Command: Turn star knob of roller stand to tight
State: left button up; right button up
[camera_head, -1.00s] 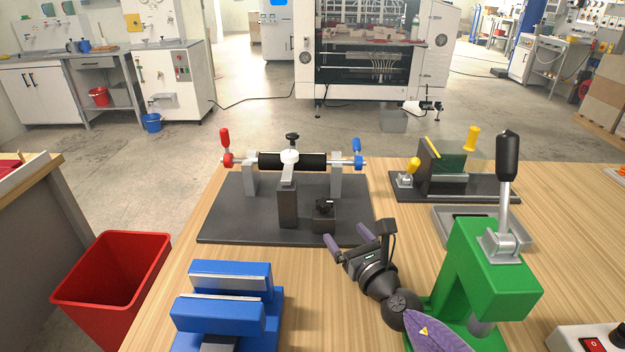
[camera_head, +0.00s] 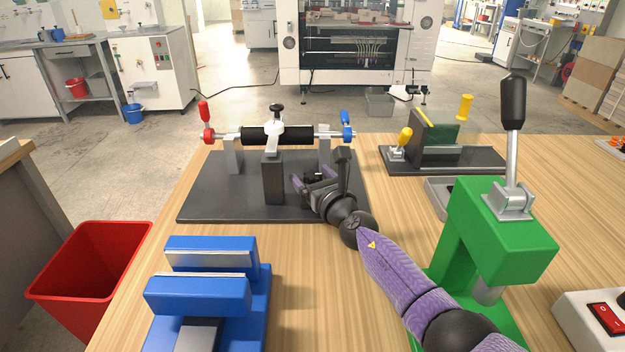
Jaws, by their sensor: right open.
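The roller stand has a dark base plate (camera_head: 215,195) and a black roller (camera_head: 290,136) between grey posts. A black knob (camera_head: 276,111) sits on top at the middle. A second dark knob (camera_head: 315,177) sits low on a small block at the plate's right front and is partly hidden by my right gripper. Which one is the star knob I cannot say for sure. My right gripper (camera_head: 311,178) is open, its purple fingers at the low knob, one on either side in this view. Contact cannot be told. My left gripper is not in view.
A red-handled lever (camera_head: 205,113) and a blue-handled one (camera_head: 346,121) stand at the roller's ends. A blue vise (camera_head: 210,255) is at front left, a green press (camera_head: 500,235) at right beside my right arm. A yellow-handled fixture (camera_head: 445,158) stands behind right.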

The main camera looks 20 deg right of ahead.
grip_shut()
jog(key=shift+h, duration=0.3)
jog(key=shift+r+m+h+p, duration=0.2)
jog(key=shift+m+h+p, duration=0.7)
jog(key=shift+h+p, duration=0.15)
jog(key=shift+a+f+m+h+p, duration=0.1)
jog(key=shift+m+h+p, duration=0.25)
jog(key=shift+m+h, duration=0.6)
jog(key=m+h, duration=0.1)
jog(key=h, duration=0.2)
jog(key=shift+f, duration=0.15)
jog(key=shift+f+m+g+h+b, duration=0.15)
jog(key=shift+m+g+h+b, duration=0.55)
jog(key=shift+h, duration=0.5)
jog(key=m+g+h+b, duration=0.1)
jog(key=m+h+b, duration=0.1)
jog(key=shift+h, duration=0.4)
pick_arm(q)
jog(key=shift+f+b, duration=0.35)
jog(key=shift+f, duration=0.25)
pick_arm(e)
jog(key=shift+m+g+h, duration=0.3)
jog(key=shift+m+h, duration=0.1)
jog(key=shift+m, duration=0.05)
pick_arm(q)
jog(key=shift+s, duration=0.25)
pick_arm(e)
jog(key=shift+r, duration=0.2)
